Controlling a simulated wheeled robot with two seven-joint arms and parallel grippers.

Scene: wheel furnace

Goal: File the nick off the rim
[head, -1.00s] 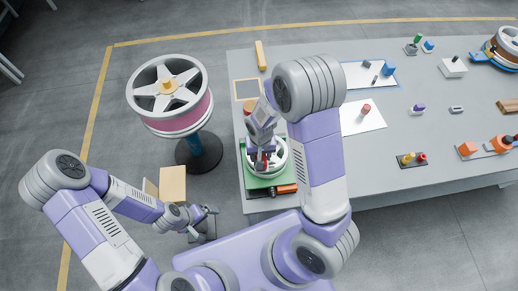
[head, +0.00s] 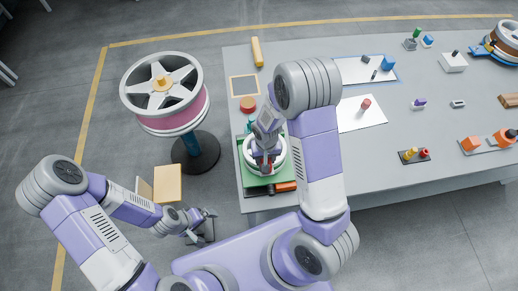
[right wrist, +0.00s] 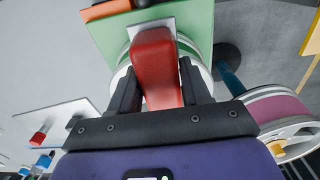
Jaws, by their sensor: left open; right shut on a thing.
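A white wheel rim (head: 279,158) lies on a green board (head: 255,182) at the table's near left corner. My right gripper (head: 265,160) is over the rim and shut on a red handle (right wrist: 156,62), which I take for the file's. In the right wrist view the handle sits between the dark fingers, with the rim (right wrist: 192,72) partly hidden behind it. I cannot tell whether the tool touches the rim, and no nick is discernible. My left gripper (head: 208,224) is open and empty, off the table and below its near left corner.
A larger wheel (head: 165,85) with a pink band stands on a pedestal left of the table. An open cardboard-coloured box (head: 167,183) is near my left arm. White sheets and small tools occupy the table farther right.

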